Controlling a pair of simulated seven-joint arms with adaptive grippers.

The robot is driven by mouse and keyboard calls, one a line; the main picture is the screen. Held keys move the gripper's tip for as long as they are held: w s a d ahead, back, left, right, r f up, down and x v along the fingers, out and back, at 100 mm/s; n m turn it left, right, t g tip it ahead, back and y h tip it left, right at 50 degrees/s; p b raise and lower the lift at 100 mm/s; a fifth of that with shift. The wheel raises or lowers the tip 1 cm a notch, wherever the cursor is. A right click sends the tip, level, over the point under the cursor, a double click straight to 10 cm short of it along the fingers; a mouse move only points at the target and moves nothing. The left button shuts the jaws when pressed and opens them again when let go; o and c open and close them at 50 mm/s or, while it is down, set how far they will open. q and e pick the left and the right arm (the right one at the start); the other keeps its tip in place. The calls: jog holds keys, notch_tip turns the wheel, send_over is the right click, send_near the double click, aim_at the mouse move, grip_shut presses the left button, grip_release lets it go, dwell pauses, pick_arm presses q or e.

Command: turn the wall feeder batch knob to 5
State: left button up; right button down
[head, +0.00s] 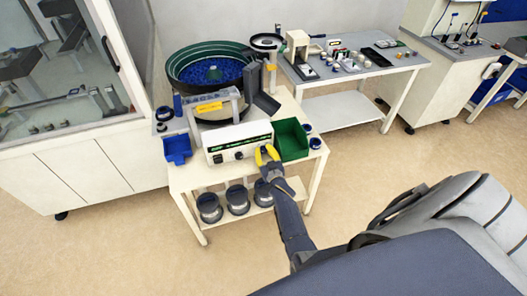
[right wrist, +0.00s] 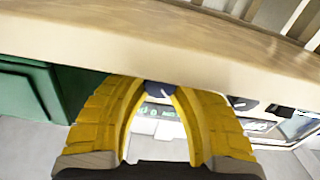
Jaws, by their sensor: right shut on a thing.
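The white feeder control box (head: 226,143) with a green-lettered front stands on the cart's front edge. Two dark knobs show on its face, the left one (head: 217,158) and the middle one (head: 238,155). My right gripper (head: 266,152), with yellow fingers, is at the right end of this face. In the right wrist view its fingertips (right wrist: 158,85) are closed on a dark knob (right wrist: 159,89), partly hidden by them. Another dark knob (right wrist: 243,103) sits beside it, free. The dial markings are too small to read. My left gripper is not in view.
The green bin (head: 291,141) is right of the control box, the blue bin (head: 177,149) left. The bowl feeder (head: 210,62) stands behind. The cart's edge (right wrist: 150,38) runs close to my fingers. Several dark containers (head: 237,199) stand on the lower shelf.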

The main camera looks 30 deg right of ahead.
jog(key=shift+n, duration=1.2)
jog(key=c, duration=1)
grip_release()
jog(key=shift+s, duration=0.1)
jog(key=v, duration=1.2)
